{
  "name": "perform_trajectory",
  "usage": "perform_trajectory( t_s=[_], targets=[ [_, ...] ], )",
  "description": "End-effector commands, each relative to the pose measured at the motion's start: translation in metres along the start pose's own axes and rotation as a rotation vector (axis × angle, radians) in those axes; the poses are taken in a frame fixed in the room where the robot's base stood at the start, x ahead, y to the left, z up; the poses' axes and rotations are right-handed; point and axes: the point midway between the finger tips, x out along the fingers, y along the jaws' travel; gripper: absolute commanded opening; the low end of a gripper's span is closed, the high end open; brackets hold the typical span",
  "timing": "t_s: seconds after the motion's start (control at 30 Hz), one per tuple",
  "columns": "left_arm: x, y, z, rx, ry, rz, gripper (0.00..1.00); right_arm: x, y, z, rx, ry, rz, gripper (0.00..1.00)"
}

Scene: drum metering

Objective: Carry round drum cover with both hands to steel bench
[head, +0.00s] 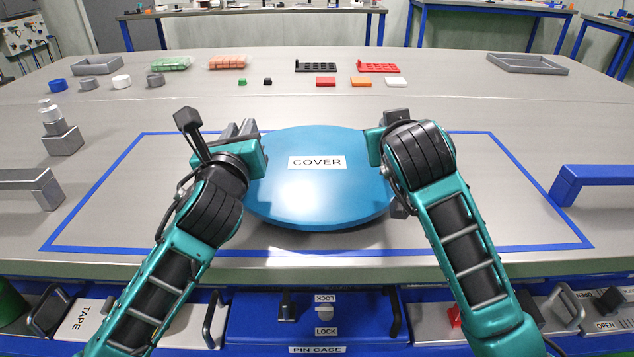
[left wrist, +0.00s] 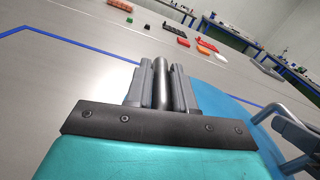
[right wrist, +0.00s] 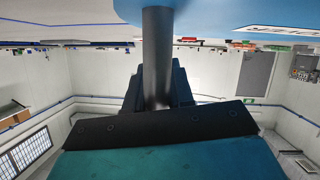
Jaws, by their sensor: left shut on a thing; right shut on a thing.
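The round drum cover (head: 318,195) is a blue disc labelled COVER, in the middle of the head view over the steel bench (head: 511,207). My left gripper (head: 243,137) is at its left edge, shut on a dark grey bar-shaped handle (left wrist: 161,80). My right gripper (head: 379,145) is at its right edge; in the right wrist view it is shut on another dark bar (right wrist: 157,45). The cover looks about level. I cannot tell whether its underside touches the bench. My arms hide parts of its sides.
A blue tape outline (head: 95,193) surrounds the cover on the bench. Grey blocks (head: 62,140) stand at left, a blue handle-shaped piece (head: 610,172) at right. Small parts and trays (head: 528,64) line the back. A blue PIN CASE (head: 316,330) sits below the front edge.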

Motion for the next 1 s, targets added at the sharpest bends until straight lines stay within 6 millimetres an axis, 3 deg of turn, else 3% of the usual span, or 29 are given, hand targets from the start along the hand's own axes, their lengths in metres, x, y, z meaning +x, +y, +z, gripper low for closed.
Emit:
perform_trajectory(
  t_s=[0.23,0.27,0.5,0.8,1.0],
  targets=[
    [-0.002,-0.004,-0.009,-0.009,-0.010,-0.017,0.00,0.003,-0.008,0.010,0.002,0.008,-0.013,0.00],
    [-0.001,-0.003,-0.011,-0.008,-0.002,-0.015,0.25,0.004,-0.008,0.012,0.000,-0.001,-0.013,0.24],
    [-0.001,-0.001,-0.011,-0.004,-0.001,-0.008,0.48,0.004,-0.005,0.010,0.000,0.000,-0.007,0.47],
    [-0.003,0.001,-0.011,-0.001,0.000,-0.003,0.49,0.004,-0.003,0.010,0.000,0.000,-0.003,0.48],
    [-0.025,0.002,-0.011,-0.002,0.000,-0.005,0.49,0.004,-0.003,0.010,0.000,0.000,-0.001,0.48]
  ],
)
